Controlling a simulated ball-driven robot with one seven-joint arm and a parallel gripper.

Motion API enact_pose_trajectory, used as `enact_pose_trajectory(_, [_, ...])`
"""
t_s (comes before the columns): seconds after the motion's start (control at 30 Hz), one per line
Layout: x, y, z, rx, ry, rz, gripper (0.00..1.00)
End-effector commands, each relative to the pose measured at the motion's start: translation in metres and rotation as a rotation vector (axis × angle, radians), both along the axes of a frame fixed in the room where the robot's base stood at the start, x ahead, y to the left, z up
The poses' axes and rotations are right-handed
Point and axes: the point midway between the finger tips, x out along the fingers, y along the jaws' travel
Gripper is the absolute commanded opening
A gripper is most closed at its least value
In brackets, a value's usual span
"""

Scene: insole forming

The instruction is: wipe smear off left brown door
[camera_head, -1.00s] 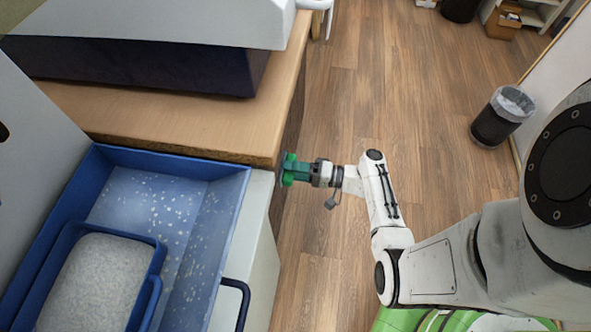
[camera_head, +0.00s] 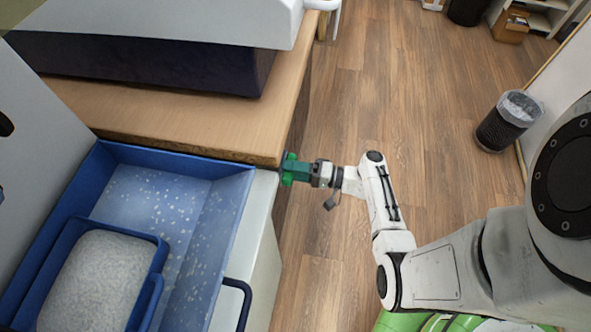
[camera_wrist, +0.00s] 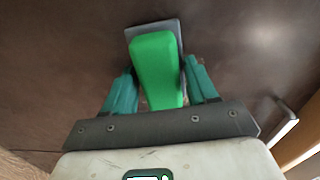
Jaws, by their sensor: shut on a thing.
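My gripper (camera_wrist: 160,95) is shut on a bright green block-shaped tool (camera_wrist: 157,72) with a grey pad (camera_wrist: 153,30) at its far end. In the wrist view the pad lies against or very close to a dark brown surface, the brown door (camera_wrist: 60,50); I cannot tell whether it touches. In the head view my gripper (camera_head: 294,171) is beside the front corner of the wooden counter, low at its side. The door's face is mostly hidden there under the counter edge. No smear is visible; the pad and gripper cover part of the door.
The wooden counter (camera_head: 190,135) carries a large white and dark machine (camera_head: 150,65). A blue tray (camera_head: 225,235) with a smaller bin of grey material sits at lower left. A pale handle (camera_wrist: 285,127) shows right of the gripper.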

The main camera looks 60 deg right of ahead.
Motion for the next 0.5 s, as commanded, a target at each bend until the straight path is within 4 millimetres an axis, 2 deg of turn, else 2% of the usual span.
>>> enact_pose_trajectory(0.5, [0.008, 0.0028, 0.0003, 0.0, -0.001, 0.0, 0.33])
